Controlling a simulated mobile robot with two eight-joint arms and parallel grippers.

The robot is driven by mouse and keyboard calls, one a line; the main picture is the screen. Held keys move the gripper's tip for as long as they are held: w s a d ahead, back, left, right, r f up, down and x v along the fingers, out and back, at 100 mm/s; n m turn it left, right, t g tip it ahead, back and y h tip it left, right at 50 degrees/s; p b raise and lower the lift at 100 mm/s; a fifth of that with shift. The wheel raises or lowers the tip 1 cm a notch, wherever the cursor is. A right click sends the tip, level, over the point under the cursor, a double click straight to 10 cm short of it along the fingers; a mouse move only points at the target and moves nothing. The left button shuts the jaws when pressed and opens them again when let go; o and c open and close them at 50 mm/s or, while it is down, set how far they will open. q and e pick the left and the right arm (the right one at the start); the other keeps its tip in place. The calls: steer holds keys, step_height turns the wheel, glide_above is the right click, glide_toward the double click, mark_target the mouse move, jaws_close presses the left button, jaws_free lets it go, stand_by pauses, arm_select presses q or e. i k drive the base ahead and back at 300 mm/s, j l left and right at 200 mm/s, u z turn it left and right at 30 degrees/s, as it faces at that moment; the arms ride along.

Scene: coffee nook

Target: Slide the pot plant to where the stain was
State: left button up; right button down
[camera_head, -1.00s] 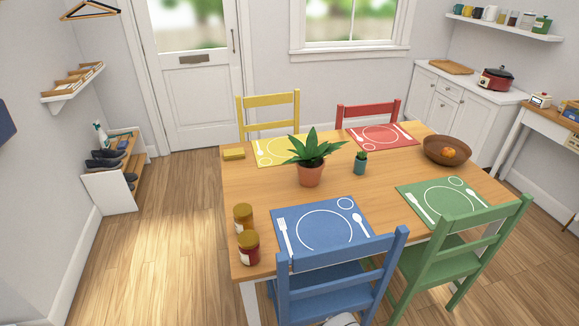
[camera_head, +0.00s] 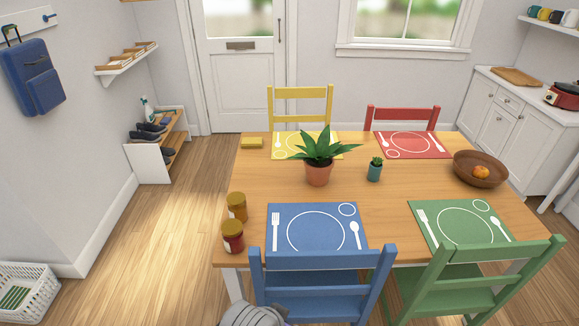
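The pot plant (camera_head: 319,172) is a green spiky plant in a terracotta pot. It stands upright near the middle of the wooden table (camera_head: 400,184), just in front of the yellow placemat (camera_head: 291,152). A small cactus in a teal pot (camera_head: 375,170) stands to its right. I see no stain on the visible table top. A grey rounded part at the bottom edge, by the blue chair, looks like part of me. Neither gripper can be made out.
Blue (camera_head: 318,235) and green (camera_head: 462,228) placemats lie along the near edge, a red one (camera_head: 412,145) at the back. Two jars (camera_head: 233,237) stand at the left edge. A yellow sponge-like block (camera_head: 252,143) and a fruit bowl (camera_head: 481,177) are also on the table. Chairs block the near side.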

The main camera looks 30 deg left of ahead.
mark_target(318, 160)
steer(key=i+l+u, duration=0.1)
steer(key=u, duration=0.3)
steer(key=i+l+u, duration=0.1)
steer(key=u, duration=0.3)
steer(key=i+l+u, duration=0.1)
steer(key=u, duration=0.25)
steer(key=l+u, duration=0.15)
steer(key=u, duration=0.25)
steer(key=i+l+u, duration=0.15)
steer(key=l+u, duration=0.25)
steer(key=i+l+u, duration=0.15)
steer(key=u, duration=0.25)
steer(key=l, duration=0.1)
